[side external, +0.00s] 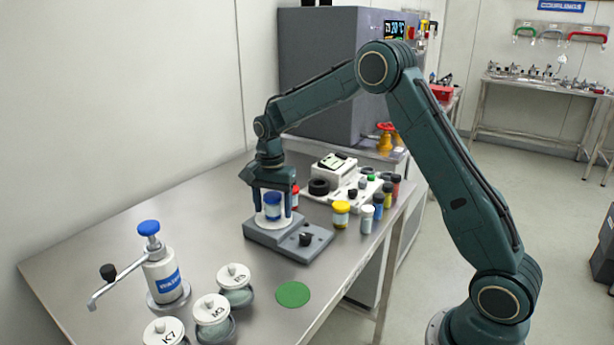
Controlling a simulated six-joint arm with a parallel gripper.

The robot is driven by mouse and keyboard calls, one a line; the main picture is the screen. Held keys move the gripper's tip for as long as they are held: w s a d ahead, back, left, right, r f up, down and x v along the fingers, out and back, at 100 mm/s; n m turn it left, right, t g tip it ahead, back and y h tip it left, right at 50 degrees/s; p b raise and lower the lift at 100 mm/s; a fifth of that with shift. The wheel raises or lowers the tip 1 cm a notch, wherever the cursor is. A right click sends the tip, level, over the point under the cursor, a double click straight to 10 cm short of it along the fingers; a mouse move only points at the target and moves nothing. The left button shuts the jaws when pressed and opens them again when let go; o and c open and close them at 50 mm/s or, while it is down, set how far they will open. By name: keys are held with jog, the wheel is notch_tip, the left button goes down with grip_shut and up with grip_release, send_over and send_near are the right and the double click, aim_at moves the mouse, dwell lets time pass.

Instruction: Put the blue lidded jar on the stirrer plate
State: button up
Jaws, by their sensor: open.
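The blue lidded jar (272,212) stands upright at the left end of the grey stirrer plate (320,238), over its pale round top. It appears to rest there; the contact under it is small and hard to make out. My gripper (273,203) points straight down over the jar, with one finger on either side of it. The fingers are open, and whether either one touches the jar cannot be told. The stirrer's dark knob (305,239) faces right of the jar.
A yellow-lidded jar (341,213) and several capped vials (378,206) stand right of the stirrer. A white instrument (334,168) is behind. Several labelled lidded dishes (212,318), a pump dispenser (164,273) and a green disc (293,294) are in front. Bare table lies left of the stirrer.

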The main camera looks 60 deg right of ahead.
aim_at(274, 197)
jog(key=shift+r, duration=0.15)
notch_tip(274, 197, up, 12)
jog(key=shift+f, duration=0.1)
dwell(0.5)
dwell(0.5)
jog(key=s+a+r+n+t, duration=0.2)
jog(key=s+a+r+n, duration=0.15)
jog(key=s, duration=0.55)
jog(key=s+a+r+n+t, duration=0.15)
jog(key=s+r+n, duration=0.3)
jog(key=s, duration=0.45)
jog(key=s+a+f+n+t, duration=0.1)
jog(key=s+f+n, duration=0.1)
jog(key=s, duration=0.5)
jog(key=s+a+f+n+t, duration=0.1)
jog(key=s+a+f+n, duration=0.1)
jog(key=s+n, duration=0.3)
jog(key=s, duration=0.3)
jog(key=shift+a, duration=0.2)
